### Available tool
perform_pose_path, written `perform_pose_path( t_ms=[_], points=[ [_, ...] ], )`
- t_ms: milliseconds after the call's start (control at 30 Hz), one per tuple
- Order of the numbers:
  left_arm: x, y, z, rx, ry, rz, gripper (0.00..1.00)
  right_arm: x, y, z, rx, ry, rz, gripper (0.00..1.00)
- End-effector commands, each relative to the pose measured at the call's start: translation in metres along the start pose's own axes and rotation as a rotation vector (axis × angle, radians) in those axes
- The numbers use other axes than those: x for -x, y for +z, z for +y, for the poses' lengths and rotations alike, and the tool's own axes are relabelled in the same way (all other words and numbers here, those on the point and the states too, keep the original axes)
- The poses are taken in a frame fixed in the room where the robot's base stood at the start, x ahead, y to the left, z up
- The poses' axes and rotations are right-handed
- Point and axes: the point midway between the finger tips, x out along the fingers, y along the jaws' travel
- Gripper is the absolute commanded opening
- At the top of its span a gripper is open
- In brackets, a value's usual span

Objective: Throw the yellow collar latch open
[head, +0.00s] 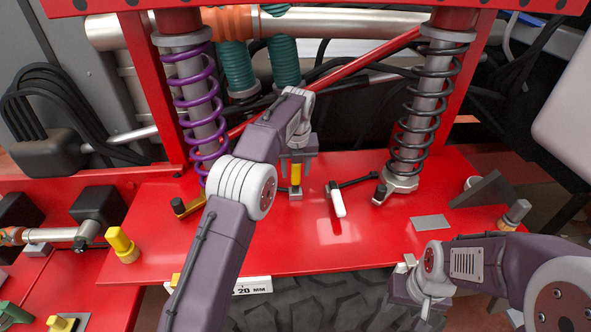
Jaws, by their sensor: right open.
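A yellow handle (296,174) stands upright above a small grey block on the red plate, between the two spring struts. A dark bar shows at its left. My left gripper (296,168) is over this handle from above, with a finger on each side; whether the fingers press on it I cannot tell. A yellow piece with a black knob (188,207) sits at the foot of the purple spring, partly hidden by my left arm. My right gripper (424,292) is open and empty, low at the plate's front right edge.
A black lever with a white handle (337,201) lies right of my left gripper. The purple spring (198,105) and black spring (420,115) stand at either side. A yellow knob (121,243) is at left, a grey pad (430,222) at right. The plate's front middle is clear.

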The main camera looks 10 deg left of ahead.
Motion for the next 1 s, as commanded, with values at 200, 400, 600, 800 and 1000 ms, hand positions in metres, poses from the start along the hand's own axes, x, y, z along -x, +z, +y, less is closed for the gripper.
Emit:
perform_pose_path(
  t_ms=[200,400,600,800,1000],
  points=[
    [0.007,0.0,0.0,0.0,0.0,0.0,0.47,-0.001,0.0,0.0,0.0,0.0,0.0,0.51],
    [0.048,0.002,-0.001,0.0,-0.003,-0.004,0.47,0.001,0.0,0.0,0.0,0.0,0.0,0.51],
    [0.065,0.002,-0.001,-0.001,-0.001,-0.001,0.47,0.0,0.0,0.0,0.0,0.0,0.0,0.51],
    [0.073,0.0,0.0,0.0,0.0,0.0,0.47,0.0,0.0,0.0,0.0,0.0,0.0,0.51],
    [0.074,0.0,0.0,0.0,0.0,0.0,0.47,0.0,0.0,0.0,0.0,0.0,0.0,0.51]
  ],
)
